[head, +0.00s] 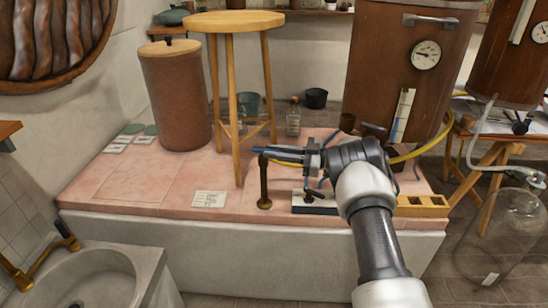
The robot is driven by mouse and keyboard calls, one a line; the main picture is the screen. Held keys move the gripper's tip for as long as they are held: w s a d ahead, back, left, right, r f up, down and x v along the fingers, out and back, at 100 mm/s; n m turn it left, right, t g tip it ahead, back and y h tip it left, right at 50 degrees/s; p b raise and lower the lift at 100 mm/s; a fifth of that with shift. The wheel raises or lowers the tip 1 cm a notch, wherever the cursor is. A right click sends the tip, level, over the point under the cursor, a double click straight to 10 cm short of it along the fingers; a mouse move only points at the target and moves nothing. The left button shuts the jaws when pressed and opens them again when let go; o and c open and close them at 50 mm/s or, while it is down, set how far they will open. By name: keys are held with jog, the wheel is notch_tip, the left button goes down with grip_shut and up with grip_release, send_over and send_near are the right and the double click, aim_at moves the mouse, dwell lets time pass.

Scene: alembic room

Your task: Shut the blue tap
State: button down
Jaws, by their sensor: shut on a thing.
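The blue tap (280,151) shows as a long blue lever level above the pink tiled bench, near the top of an upright brass post (264,186). My gripper (304,156) reaches in from the right and is shut on the blue lever. The gripper and wrist hide the lever's right end, and the exact grip is too small to make out. The tap's body and its joint with the post are not clear.
A wooden stool (236,90) and a brown lidded vat (175,95) stand on the bench behind. A yellow hose (425,147) runs right. A small dark fitting (308,196) sits below my gripper. A printed card (209,199) lies left; a stone basin (90,275) is front left.

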jog(key=shift+w+n+g, duration=0.25)
jog(key=shift+n+g, duration=0.35)
jog(key=shift+g, duration=0.3)
jog(key=shift+w+a+r+n+g, duration=0.1)
jog(key=shift+n+g, duration=0.3)
jog(key=shift+g, duration=0.2)
jog(key=c, duration=1.7)
grip_release()
